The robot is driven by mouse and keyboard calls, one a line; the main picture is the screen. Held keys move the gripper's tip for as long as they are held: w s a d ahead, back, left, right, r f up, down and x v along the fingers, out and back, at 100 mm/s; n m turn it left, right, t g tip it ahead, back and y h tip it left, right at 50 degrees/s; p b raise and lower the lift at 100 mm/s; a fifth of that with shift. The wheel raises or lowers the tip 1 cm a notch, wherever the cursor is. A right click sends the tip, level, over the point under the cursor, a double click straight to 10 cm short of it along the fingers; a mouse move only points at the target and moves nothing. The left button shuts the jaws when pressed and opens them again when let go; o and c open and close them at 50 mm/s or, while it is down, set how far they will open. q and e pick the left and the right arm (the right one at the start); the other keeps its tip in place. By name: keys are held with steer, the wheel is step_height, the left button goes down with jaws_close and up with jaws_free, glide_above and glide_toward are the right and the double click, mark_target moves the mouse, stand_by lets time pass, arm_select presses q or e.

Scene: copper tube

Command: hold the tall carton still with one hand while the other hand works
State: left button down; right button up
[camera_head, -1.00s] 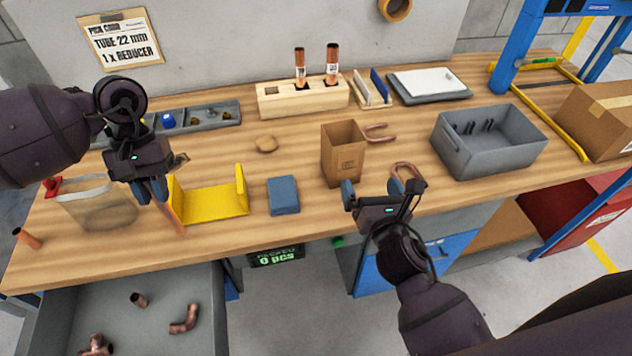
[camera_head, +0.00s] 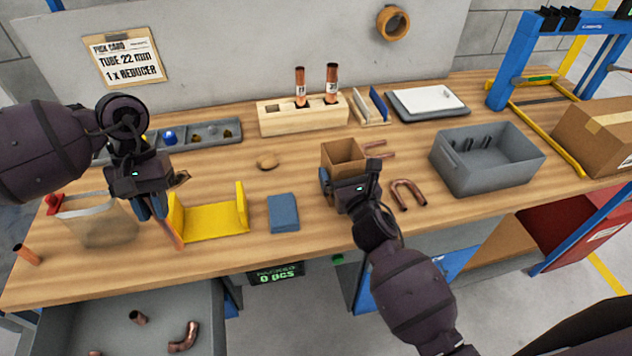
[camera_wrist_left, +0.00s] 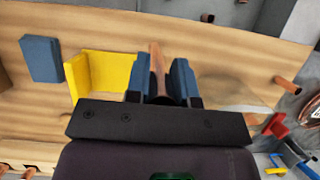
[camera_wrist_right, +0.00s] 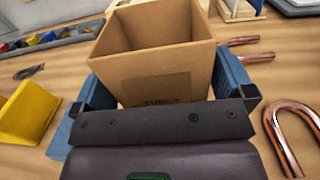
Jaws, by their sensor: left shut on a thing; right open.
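The tall brown carton (camera_head: 342,153) stands upright and open-topped at the middle of the bench. In the right wrist view the carton (camera_wrist_right: 158,72) fills the space between my right fingers. My right gripper (camera_head: 349,180) is open, one blue finger on each side of the carton's lower part; I cannot tell whether they touch it. My left gripper (camera_head: 158,208) is shut on a copper tube (camera_head: 174,236), which also shows in the left wrist view (camera_wrist_left: 156,58). It holds the tube tilted beside the yellow stand (camera_head: 214,220). The carton's near face is partly hidden in the head view.
A copper U-bend (camera_head: 408,194) lies just right of the carton. A blue block (camera_head: 283,213) lies to its left. A wooden rack (camera_head: 275,121) with copper tubes stands behind. A grey bin (camera_head: 487,170) is at right, a clear container (camera_head: 100,222) at left.

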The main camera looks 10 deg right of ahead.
steer(key=shift+w+a, duration=0.1)
steer(key=shift+w, duration=1)
steer(key=shift+c, duration=0.2)
steer(key=c, duration=0.7)
